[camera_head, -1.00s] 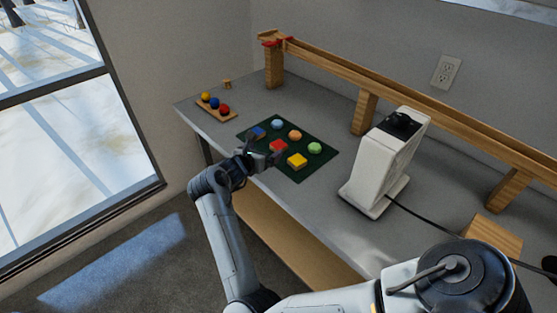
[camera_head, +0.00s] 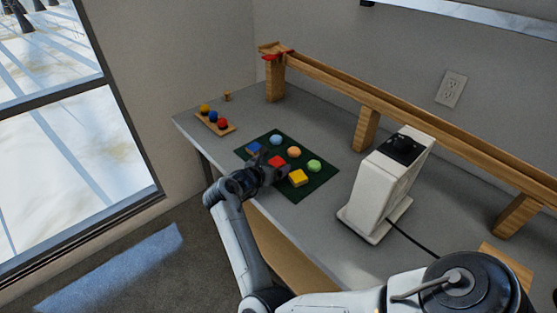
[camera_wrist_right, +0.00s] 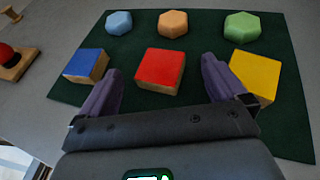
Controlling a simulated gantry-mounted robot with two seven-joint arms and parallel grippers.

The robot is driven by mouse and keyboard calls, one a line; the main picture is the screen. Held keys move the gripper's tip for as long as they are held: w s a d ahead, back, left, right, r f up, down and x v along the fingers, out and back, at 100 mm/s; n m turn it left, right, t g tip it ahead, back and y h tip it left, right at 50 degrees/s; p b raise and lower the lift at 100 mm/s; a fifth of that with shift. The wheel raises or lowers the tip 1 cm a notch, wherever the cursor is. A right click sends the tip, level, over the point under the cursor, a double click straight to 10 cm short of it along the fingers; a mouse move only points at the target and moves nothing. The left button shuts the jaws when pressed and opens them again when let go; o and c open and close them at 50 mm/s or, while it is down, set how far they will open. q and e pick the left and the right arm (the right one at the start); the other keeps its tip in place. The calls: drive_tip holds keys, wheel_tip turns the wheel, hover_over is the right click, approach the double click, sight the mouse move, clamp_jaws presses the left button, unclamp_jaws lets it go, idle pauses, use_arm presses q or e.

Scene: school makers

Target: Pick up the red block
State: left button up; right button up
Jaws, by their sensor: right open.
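The red block (camera_head: 277,161) is a square block with a red top and wooden sides, lying on the dark green mat (camera_head: 316,183). In the right wrist view the red block (camera_wrist_right: 161,68) is just beyond and between the two fingers of my right gripper (camera_wrist_right: 160,88). The right gripper is open and empty, with the block apart from both fingers. In the head view my right gripper (camera_head: 279,173) is at the near edge of the mat, close to the red block and partly in front of it. My left gripper is not in view.
A blue block (camera_wrist_right: 86,65) and a yellow block (camera_wrist_right: 254,76) flank the red block closely. Blue, orange and green hexagonal blocks lie behind. A tray with coloured balls (camera_head: 214,122) is at the left; a white device (camera_head: 385,185) stands at the right.

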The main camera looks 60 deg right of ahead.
drive_tip(key=shift+d+f, duration=0.1)
drive_tip(key=shift+d, duration=0.95)
drive_tip(key=shift+a+f, duration=0.2)
drive_tip(key=shift+a, duration=0.15)
drive_tip(key=c, duration=1.1)
drive_tip(key=shift+r, duration=0.1)
